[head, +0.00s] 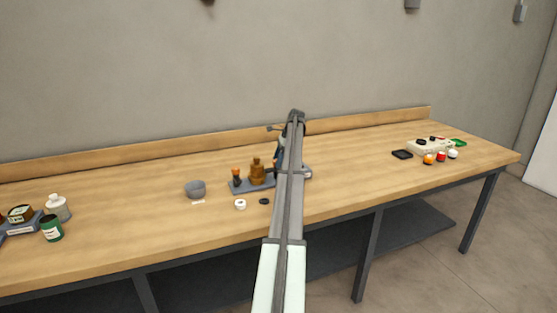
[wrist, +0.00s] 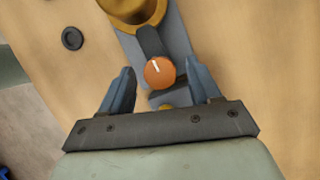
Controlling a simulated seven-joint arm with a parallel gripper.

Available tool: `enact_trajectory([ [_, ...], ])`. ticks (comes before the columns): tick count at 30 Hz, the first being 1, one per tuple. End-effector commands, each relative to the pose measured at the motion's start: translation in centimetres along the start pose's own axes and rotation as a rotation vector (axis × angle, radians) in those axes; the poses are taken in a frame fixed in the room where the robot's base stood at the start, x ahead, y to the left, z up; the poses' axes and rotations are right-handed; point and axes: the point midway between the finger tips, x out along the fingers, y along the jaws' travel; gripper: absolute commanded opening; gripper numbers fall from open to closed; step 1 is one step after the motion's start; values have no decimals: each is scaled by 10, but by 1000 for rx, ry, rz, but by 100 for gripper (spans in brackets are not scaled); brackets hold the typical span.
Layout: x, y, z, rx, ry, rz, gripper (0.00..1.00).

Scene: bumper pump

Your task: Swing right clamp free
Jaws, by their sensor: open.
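A brown bottle (head: 257,172) stands on a grey-blue base (head: 250,186) on the bench; its edge also shows at the top of the wrist view (wrist: 135,10). The left clamp (head: 237,177) has an orange knob and stands beside the bottle. The right clamp (head: 276,165) is mostly hidden behind my arm in the head view. In the wrist view, an orange-knobbed dark clamp arm (wrist: 150,42) reaches toward the bottle. My gripper (wrist: 158,78) is open, with one finger on each side of the orange knob (wrist: 158,72), apart from it.
A dark round disc (head: 264,201) and a white ring (head: 240,204) lie in front of the base. A grey bowl (head: 195,189) stands to the left. Jars are at the far left; small coloured items are at the right end. Bench between is clear.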

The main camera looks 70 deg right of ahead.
Motion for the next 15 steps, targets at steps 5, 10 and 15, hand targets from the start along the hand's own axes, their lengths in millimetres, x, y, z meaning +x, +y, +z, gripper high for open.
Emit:
enact_trajectory([
  [5,0,0,0,0,0,0,63],
  [10,0,0,0,0,0,0,48],
  [15,0,0,0,0,0,0,32],
])
